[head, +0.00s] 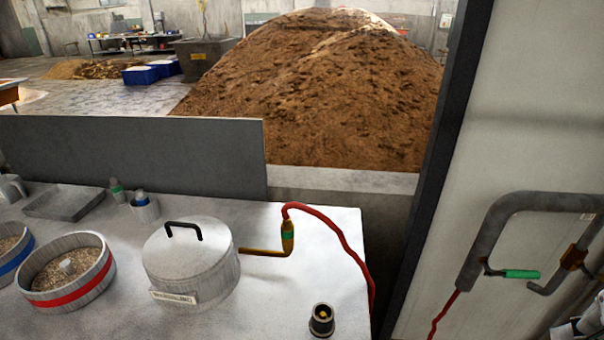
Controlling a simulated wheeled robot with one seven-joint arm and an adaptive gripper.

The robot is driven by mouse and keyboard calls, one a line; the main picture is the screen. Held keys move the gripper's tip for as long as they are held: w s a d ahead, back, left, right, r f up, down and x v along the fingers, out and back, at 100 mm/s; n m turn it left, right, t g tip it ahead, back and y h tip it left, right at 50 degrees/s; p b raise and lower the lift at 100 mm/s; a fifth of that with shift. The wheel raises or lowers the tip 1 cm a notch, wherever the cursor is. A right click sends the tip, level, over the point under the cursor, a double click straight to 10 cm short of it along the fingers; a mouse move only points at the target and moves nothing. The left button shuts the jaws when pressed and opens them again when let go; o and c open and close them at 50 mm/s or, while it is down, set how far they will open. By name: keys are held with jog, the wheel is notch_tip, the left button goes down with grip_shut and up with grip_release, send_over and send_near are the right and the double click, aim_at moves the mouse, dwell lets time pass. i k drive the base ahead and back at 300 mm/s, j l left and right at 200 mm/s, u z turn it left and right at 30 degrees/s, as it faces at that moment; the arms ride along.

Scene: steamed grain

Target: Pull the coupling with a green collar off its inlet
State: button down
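The coupling with a green collar (288,235) is a small yellow-brown piece standing upright on the upturned end of a brass inlet pipe (265,251). The inlet comes out of the right side of a lidded grey pot (190,262) with a black handle. A red hose (328,222) leaves the coupling's top, arches over and runs down to the right past the table edge. The coupling looks seated on the inlet, with no gap that I can make out.
Two grain tubs, one red-banded (75,296), are at left. A grey panel (140,155) lines the table's back. At right, a wall pipe (490,225) has a green-handled lever (521,274).

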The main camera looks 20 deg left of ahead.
aim_at(287, 226)
jog(key=u, duration=0.9)
jog(key=i+j+z, duration=0.2)
jog(key=j, duration=0.2)
jog(key=j+z, duration=0.15)
jog(key=j, duration=0.25)
jog(key=i+j+z, duration=0.2)
jog(key=j, duration=0.2)
jog(key=k, duration=0.05)
